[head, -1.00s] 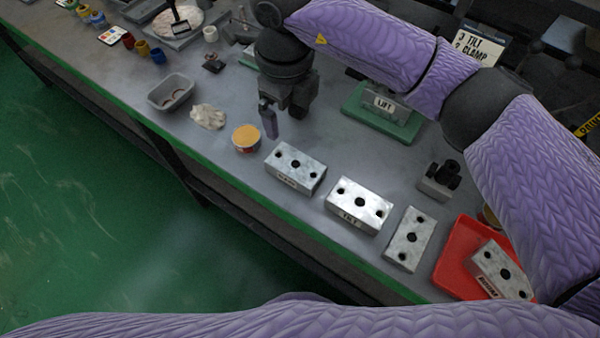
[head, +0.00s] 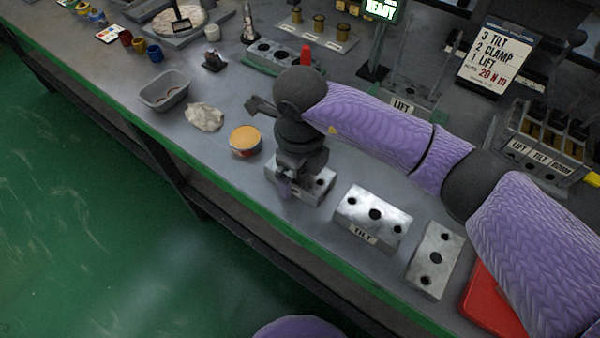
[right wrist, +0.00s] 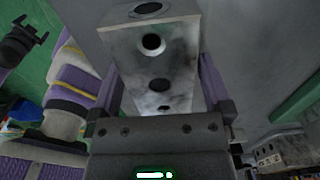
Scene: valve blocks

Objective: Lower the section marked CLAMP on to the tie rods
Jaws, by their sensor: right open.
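A silver block with round holes (head: 318,186) lies left of the block marked TILT (head: 374,214); its own label is hidden by my gripper in the head view. My right gripper (head: 289,186) is right over this block. In the right wrist view the holed block (right wrist: 155,50) lies between the two spread fingers of my right gripper (right wrist: 168,90). I cannot tell whether they touch it. A plate marked LIFT (head: 402,105) is partly behind my right arm; thin upright rods seem to rise there, unclear. A dark pronged shape, apparently my left gripper (right wrist: 28,40), shows in the wrist view.
An unmarked holed block (head: 434,260) and a red tray (head: 492,302) lie to the right. An orange-topped tub (head: 245,139), a cloth (head: 204,117) and a grey bin (head: 164,91) lie to the left. A sign (head: 495,58) stands at the back.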

